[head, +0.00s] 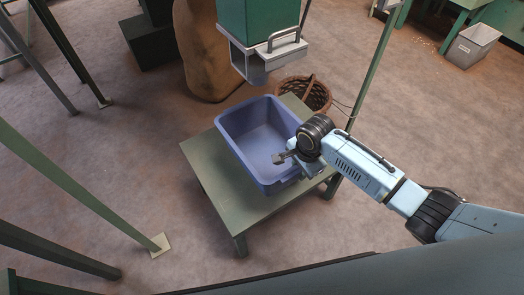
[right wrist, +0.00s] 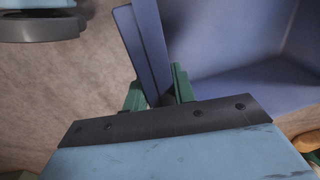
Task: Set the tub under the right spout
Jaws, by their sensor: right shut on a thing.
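The blue tub (head: 258,113) is upright and empty on a low green table (head: 205,165) in the head view. A green hopper (head: 258,22) with a grey metal spout (head: 248,68) hangs above and behind the tub's far edge. My right gripper (head: 287,160) is at the tub's right side wall. In the right wrist view, the fingers of my right gripper (right wrist: 160,92) are shut on the tub's wall (right wrist: 148,40), one finger on each side. Whether the tub touches the table all round is hard to tell. My left gripper is not in view.
A wicker basket (head: 306,92) stands on the floor behind the table. A brown sack (head: 203,50) stands behind it to the left. Green frame legs (head: 85,185) cross the left side. A grey bin (head: 472,46) is far right. The table's left part is bare.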

